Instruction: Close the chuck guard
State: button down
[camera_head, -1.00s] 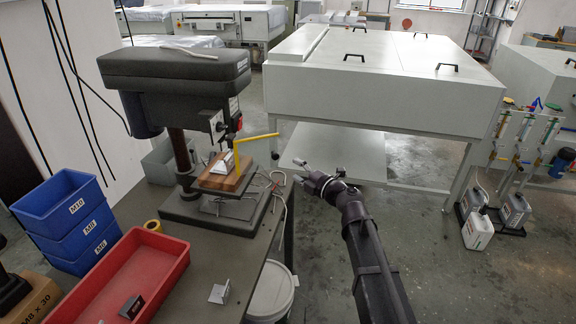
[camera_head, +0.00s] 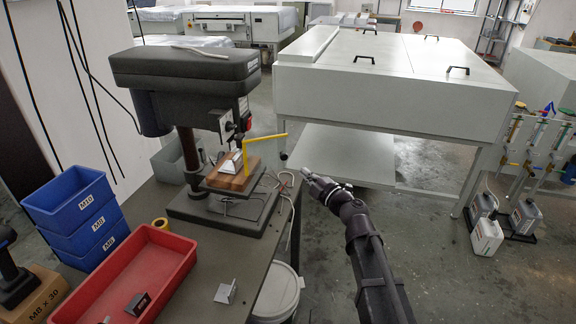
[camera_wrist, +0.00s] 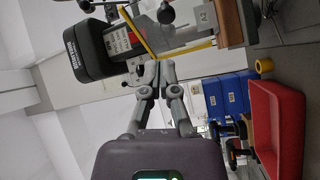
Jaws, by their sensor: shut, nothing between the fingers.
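The drill press (camera_head: 185,75) stands on the bench at the left of the head view. The chuck guard shows as a yellow bent bar (camera_head: 262,138), sticking out to the right from beside the drill head, with a leg down by the wooden block. In the wrist view the yellow bar (camera_wrist: 140,32) crosses the top, beyond my fingers. My gripper (camera_head: 307,173) is shut and empty, to the right of and nearer than the bar, apart from it in the head view. It also shows in the wrist view (camera_wrist: 160,68).
A wooden block (camera_head: 233,178) sits on the drill's table. Blue bins (camera_head: 75,215) and a red tray (camera_head: 135,285) are at the left of the bench. A large white cabinet (camera_head: 390,95) stands behind my arm. A white bucket (camera_head: 278,295) is beside the bench.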

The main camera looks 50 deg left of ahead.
aim_at(283, 159)
jog(key=s+d+m+t+h, duration=0.1)
jog(key=s+m+t, duration=0.2)
jog(key=m, duration=0.6)
jog(key=s+d+f+m+t+b, duration=0.1)
jog(key=s+d+m+t, duration=0.1)
jog(key=m, duration=0.7)
jog(key=shift+s+d+f+m+t+h, duration=0.15)
jog(key=shift+s+f+m+t+h, duration=0.2)
jog(key=shift+t, duration=0.35)
jog(key=x, duration=1.4)
jog(key=shift+s, duration=0.1)
jog(key=shift+a+g, duration=0.2)
jog(key=shift+g, duration=0.1)
